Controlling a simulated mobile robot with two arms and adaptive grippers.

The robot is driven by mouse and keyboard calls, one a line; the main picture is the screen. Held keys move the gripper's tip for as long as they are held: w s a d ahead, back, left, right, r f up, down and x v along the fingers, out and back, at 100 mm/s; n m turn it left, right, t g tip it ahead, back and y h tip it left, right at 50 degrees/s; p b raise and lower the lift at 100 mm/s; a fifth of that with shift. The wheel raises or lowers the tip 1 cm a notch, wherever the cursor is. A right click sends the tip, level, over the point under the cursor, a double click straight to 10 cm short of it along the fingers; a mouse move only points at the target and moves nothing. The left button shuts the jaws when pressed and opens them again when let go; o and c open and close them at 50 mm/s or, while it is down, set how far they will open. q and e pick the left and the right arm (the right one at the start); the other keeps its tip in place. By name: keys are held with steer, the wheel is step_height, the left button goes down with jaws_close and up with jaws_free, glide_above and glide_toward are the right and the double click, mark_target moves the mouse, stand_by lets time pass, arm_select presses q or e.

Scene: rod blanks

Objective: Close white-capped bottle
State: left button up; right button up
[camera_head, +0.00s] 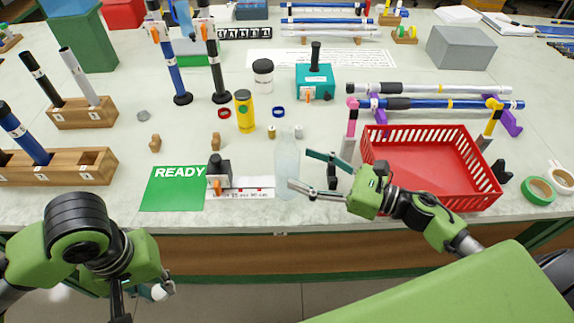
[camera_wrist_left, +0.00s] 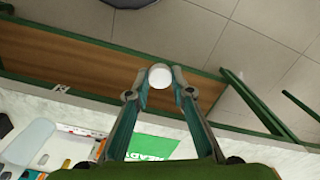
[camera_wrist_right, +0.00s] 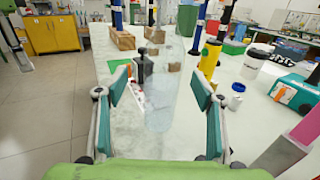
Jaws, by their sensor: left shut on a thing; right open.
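A clear, see-through bottle (camera_head: 286,170) stands upright near the front edge of the table, right of the black-knobbed block. It shows faintly in the right wrist view (camera_wrist_right: 165,95), and no cap can be made out on it. My right gripper (camera_head: 299,170) is open, its fingers pointing at the bottle from the right. In the right wrist view the bottle is between its spread fingers (camera_wrist_right: 152,85), apart from both. My left gripper (camera_wrist_left: 160,80) is shut on a round white cap (camera_wrist_left: 160,75), held over the floor in front of the table; the cap also shows in the head view (camera_head: 159,292).
A green READY mat (camera_head: 170,190) and a black-knobbed block (camera_head: 218,176) lie left of the bottle. A red basket (camera_head: 435,195) stands close to my right gripper. A yellow bottle (camera_head: 245,112) and small caps and pegs are behind.

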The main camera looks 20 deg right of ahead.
mark_target(287, 158)
steer(key=shift+w+a, duration=0.1)
arm_select(q)
step_height(287, 158, up, 3)
steer(key=shift+f+p, duration=0.2)
steer(key=shift+p, duration=1)
arm_select(e)
steer(key=x, duration=0.4)
steer(key=shift+w+r, duration=0.4)
steer(key=shift+w, duration=0.05)
steer(key=shift+w+a+f, duration=0.15)
steer(key=shift+w+a, duration=0.1)
steer(key=shift+a, duration=0.05)
steer(key=c, duration=1.5)
